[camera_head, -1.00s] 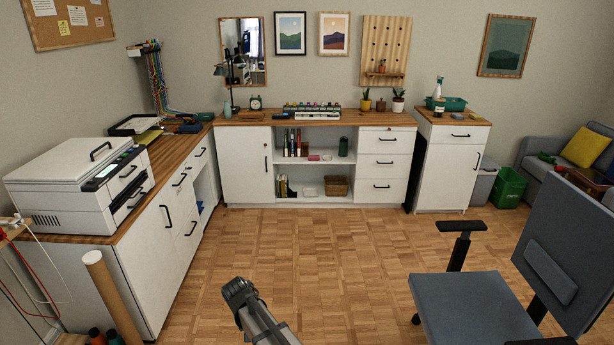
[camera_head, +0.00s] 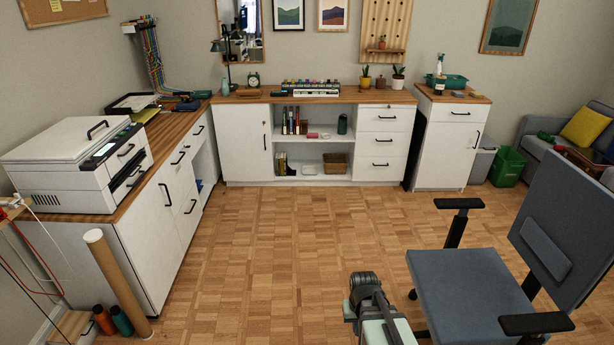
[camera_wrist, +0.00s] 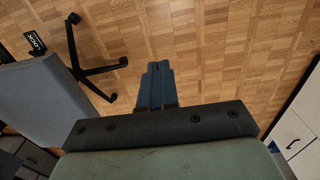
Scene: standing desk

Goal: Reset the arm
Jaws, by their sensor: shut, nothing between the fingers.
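My gripper (camera_wrist: 154,84) shows in the wrist view with its two dark fingers pressed together and nothing between them. It is over the bare parquet floor (camera_wrist: 215,50). In the head view part of my arm stands at the bottom, right of centre, just left of the office chair (camera_head: 465,300). The fingers cannot be made out in the head view.
The office chair is close by; its seat and legs also show at the left of the wrist view (camera_wrist: 40,100). White cabinets (camera_head: 150,235) line the left and back, with a printer (camera_head: 75,165) on the left one. The middle floor is clear.

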